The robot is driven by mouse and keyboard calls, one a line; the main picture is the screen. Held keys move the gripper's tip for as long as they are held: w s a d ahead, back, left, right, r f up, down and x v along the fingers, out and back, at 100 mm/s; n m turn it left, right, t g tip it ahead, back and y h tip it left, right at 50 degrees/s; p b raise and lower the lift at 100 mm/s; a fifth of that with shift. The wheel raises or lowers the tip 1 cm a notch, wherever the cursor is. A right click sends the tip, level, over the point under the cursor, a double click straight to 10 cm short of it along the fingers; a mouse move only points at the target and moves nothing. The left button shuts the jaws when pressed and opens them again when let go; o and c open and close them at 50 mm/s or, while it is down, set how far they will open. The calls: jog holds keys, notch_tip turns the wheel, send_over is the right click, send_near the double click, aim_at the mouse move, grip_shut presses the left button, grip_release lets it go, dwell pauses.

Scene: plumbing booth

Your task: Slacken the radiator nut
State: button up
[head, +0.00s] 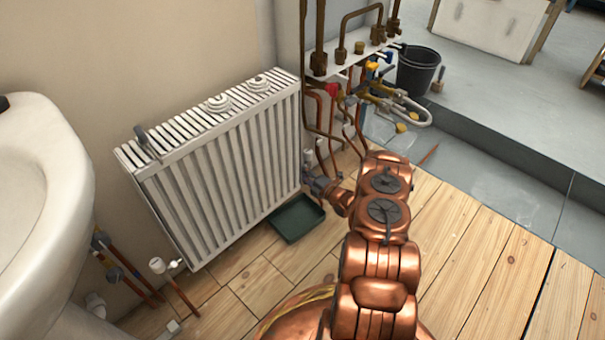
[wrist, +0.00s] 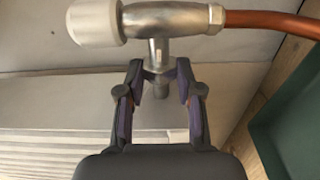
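The white panel radiator (head: 232,165) stands against the wall in the head view. My gripper (head: 316,181) is at its lower right corner, where the nut is too small to make out. In the wrist view, a silver valve body (wrist: 160,20) has a white cap (wrist: 95,22) on the left and a copper pipe (wrist: 270,21) on the right. The metal radiator nut (wrist: 159,74) hangs on the stem below the body. My gripper (wrist: 160,66) is open, with one finger on each side of the nut and visible gaps beside it.
A dark green tray (head: 297,219) lies on the wooden floor below my gripper; its edge shows in the wrist view (wrist: 295,130). Copper pipes (head: 335,120) rise behind the arm. A white basin (head: 40,180) is at left.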

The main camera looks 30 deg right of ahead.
jog(key=c, duration=0.6)
jog(key=shift+o, duration=0.2)
jog(key=shift+r+p, duration=0.2)
jog(key=shift+p, duration=0.3)
jog(key=g+p, duration=0.2)
jog(key=p, duration=0.2)
jog(key=r+g+h+p, duration=0.1)
jog(key=g+p, duration=0.2)
jog(key=p, duration=0.1)
jog(key=shift+w+r+p, duration=0.15)
jog(key=shift+r+p, duration=0.05)
jog(key=shift+p, duration=0.2)
jog(key=shift+w+g+h+p, duration=0.1)
jog(key=shift+g+h+p, duration=0.15)
jog(key=shift+g+p, duration=0.5)
jog(key=shift+w+g+h+p, duration=0.1)
jog(key=shift+g+h+p, duration=0.15)
jog(key=shift+g, duration=0.9)
jog(key=shift+f, duration=0.1)
